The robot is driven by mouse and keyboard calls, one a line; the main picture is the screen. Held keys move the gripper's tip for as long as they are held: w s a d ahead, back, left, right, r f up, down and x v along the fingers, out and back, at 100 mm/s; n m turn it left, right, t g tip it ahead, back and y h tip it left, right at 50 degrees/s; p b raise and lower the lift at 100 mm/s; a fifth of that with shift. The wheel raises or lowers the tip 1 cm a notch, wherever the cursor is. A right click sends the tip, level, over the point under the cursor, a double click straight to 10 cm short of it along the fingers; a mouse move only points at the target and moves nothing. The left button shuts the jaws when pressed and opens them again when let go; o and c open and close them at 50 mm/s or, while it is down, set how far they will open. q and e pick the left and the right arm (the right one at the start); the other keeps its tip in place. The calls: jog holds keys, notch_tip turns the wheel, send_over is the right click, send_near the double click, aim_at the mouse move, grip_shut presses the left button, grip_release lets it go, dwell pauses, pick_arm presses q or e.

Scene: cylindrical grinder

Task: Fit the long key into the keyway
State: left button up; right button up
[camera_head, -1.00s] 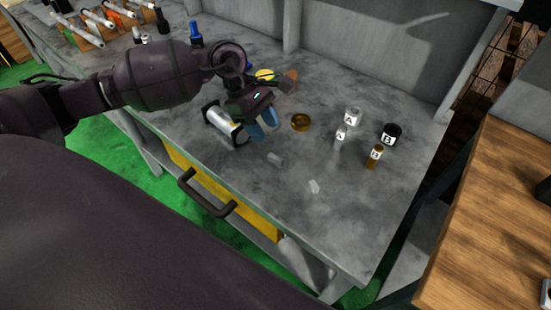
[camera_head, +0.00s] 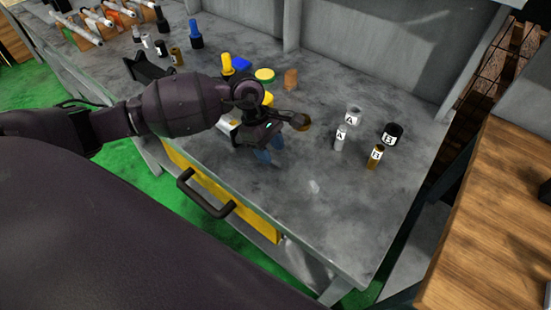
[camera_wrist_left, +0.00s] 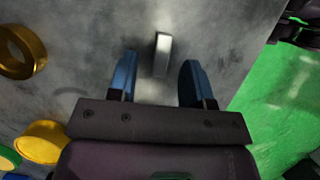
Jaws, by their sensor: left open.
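A small grey metal key-like block (camera_wrist_left: 162,55) lies on the bench in the left wrist view, just beyond and between my left gripper's fingers. It is hidden behind the gripper in the head view. I cannot tell whether it is the long key. A silver cylinder (camera_head: 226,124) is mostly hidden behind my arm; no keyway can be made out. My right gripper is out of view.
Labelled A and B parts (camera_head: 391,134) stand to the right. Yellow and blue parts (camera_head: 265,75) stand behind. The bench front right is clear.

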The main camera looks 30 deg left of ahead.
aim_at(272, 155)
pick_arm(q)
jog(key=shift+x, duration=0.8)
grip_shut()
jog(key=shift+r, duration=0.1)
notch_tip(272, 155, up, 20)
jog(key=p, duration=0.1)
jog(key=shift+p, duration=0.35)
